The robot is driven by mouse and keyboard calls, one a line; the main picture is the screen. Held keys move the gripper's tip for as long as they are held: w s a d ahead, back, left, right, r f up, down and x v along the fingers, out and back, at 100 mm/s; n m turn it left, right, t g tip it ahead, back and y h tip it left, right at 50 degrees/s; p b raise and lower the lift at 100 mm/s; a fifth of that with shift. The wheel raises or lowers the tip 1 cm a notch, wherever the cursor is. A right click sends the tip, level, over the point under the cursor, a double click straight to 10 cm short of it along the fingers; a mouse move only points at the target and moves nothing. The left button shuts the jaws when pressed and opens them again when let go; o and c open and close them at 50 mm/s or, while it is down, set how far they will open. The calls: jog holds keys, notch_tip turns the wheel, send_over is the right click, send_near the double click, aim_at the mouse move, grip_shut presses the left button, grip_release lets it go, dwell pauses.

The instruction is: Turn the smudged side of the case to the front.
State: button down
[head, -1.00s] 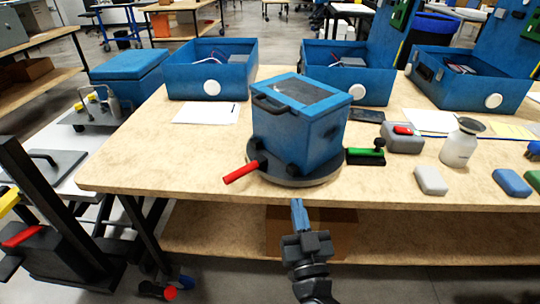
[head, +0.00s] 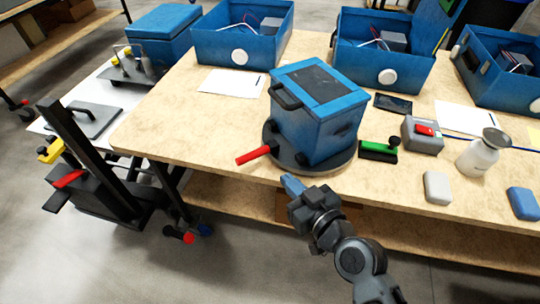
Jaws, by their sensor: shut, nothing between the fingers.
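The blue case (head: 330,133) stands upright on a round dark turntable (head: 338,164) near the front edge of the workbench. It has a dark window in its lid and a black handle (head: 285,97) on its left side. A dark smudge-like patch (head: 343,130) shows on its front-right face. A red lever (head: 253,156) sticks out from the turntable's left front. My gripper (head: 292,185) is shut and empty, just in front of the bench edge. It is below and right of the red lever and appears apart from it.
A green-and-black tool (head: 379,150), a grey box with a red switch (head: 422,136) and a white bottle (head: 482,154) stand right of the turntable. Open blue cases (head: 240,45) line the back. Bare bench (head: 190,130) lies left of the lever. A black cart stands at left.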

aim_at(262, 154)
jog(key=p+x, duration=0.1)
jog(key=x, duration=0.8)
jog(key=shift+w+a, duration=0.2)
jog(key=shift+w, duration=0.15)
